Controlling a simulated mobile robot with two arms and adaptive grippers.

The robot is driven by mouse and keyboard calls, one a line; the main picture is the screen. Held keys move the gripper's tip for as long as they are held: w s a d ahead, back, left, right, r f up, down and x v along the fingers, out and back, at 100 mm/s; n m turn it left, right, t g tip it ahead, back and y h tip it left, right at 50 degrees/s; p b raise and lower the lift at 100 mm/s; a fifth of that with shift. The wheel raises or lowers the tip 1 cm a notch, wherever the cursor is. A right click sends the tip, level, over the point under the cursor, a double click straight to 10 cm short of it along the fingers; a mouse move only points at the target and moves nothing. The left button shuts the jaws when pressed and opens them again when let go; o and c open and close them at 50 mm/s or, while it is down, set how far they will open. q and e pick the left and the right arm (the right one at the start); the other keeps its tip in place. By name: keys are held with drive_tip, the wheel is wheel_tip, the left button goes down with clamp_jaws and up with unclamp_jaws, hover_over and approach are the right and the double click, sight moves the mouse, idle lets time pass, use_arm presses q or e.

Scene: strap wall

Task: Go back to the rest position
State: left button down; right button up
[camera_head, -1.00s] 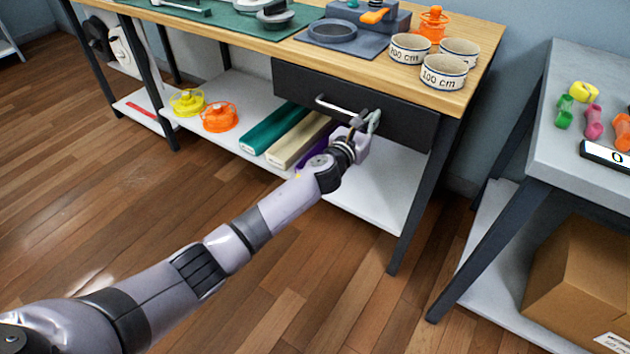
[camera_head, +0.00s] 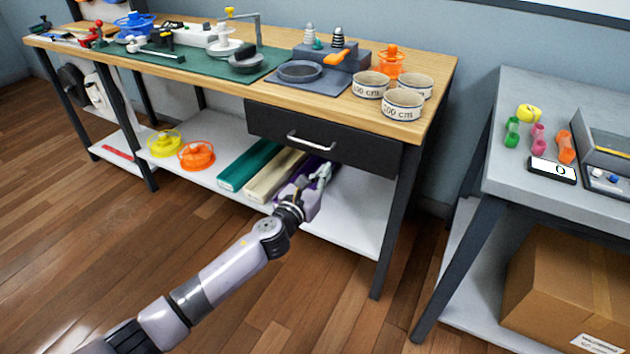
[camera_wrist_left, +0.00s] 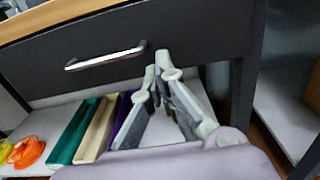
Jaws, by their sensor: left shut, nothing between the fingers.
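My left gripper (camera_head: 324,174) is shut and empty, in front of the workbench just below its dark drawer (camera_head: 330,140). The left wrist view shows the fingertips (camera_wrist_left: 160,62) together, apart from the drawer handle. The drawer looks closed, with a silver bar handle (camera_head: 311,142). The handle also shows in the left wrist view (camera_wrist_left: 105,57), left of the fingers. My right gripper is not in view.
A grey table (camera_head: 510,172) stands right. The wooden floor in front is free.

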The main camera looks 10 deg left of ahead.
use_arm(q)
drive_tip(key=s+a+f+n+g+y, duration=0.2)
drive_tip(key=s+a+f+n+g, duration=0.15)
drive_tip(key=s+f+n, duration=0.55)
drive_tip(key=s+a+f+n+g+y, duration=0.2)
drive_tip(key=s+a+f+n, duration=0.2)
drive_tip(key=s+f+n, duration=0.65)
drive_tip(key=s+a+f+n+g+y, duration=0.35)
drive_tip(key=s+f+n, duration=0.3)
drive_tip(key=f, duration=0.55)
drive_tip(key=s+a+f+n+g+h, duration=0.1)
drive_tip(key=s+f+n+g, duration=0.2)
drive_tip(key=s, duration=0.4)
drive_tip(key=s+f+n+g, duration=0.1)
drive_tip(key=s+f+n, duration=0.3)
drive_tip(key=s+n, duration=0.15)
drive_tip(key=s+a+f+n+g+h, duration=0.1)
drive_tip(key=s+f+n+g, duration=0.15)
drive_tip(key=s, duration=0.45)
drive_tip(key=s+a+p, duration=0.2)
drive_tip(key=s+p, duration=1.4)
drive_tip(key=shift+s+a+r+n+y, duration=0.25)
drive_tip(key=shift+a+r+n+y, duration=0.05)
drive_tip(key=shift+y, duration=0.05)
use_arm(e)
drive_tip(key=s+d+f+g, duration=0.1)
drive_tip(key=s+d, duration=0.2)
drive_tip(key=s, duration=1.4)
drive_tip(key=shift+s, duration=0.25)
